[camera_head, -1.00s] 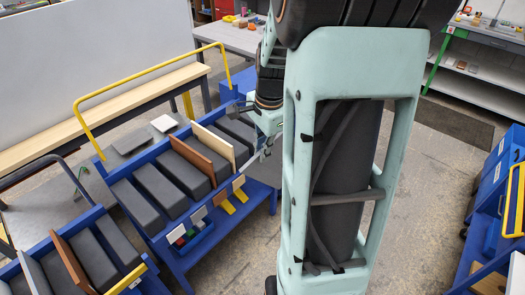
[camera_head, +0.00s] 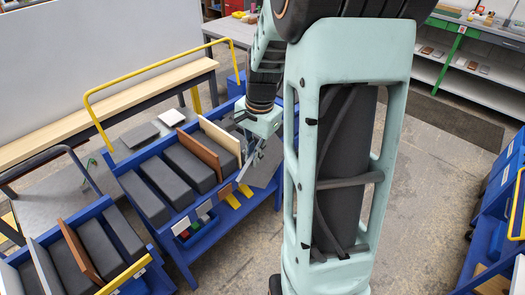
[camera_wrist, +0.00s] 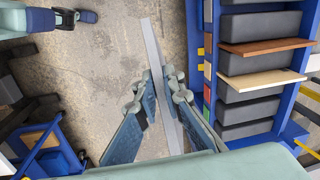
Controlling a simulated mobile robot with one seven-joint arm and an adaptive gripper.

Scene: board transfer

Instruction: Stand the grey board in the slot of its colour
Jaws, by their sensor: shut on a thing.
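My gripper (camera_head: 253,158) is shut on the grey board (camera_head: 266,164), beside the right end of the blue rack (camera_head: 180,247). In the wrist view my gripper (camera_wrist: 158,88) has one finger on each side of the thin grey board (camera_wrist: 152,48), which shows edge-on. The board is over the floor, apart from the rack. The rack has dark grey blocks with gaps between them. A brown board (camera_head: 199,152) and a cream board (camera_head: 219,140) stand in two gaps. Coloured tags line its front, including a pale tag (camera_head: 204,208). My arm hides part of the rack's right end.
A second blue rack (camera_head: 150,262) with blocks and boards is at the lower left. Yellow rails (camera_head: 87,108) rise behind the racks. A blue cart (camera_head: 495,215) stands at right. Floor (camera_wrist: 95,60) beside the main rack is clear.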

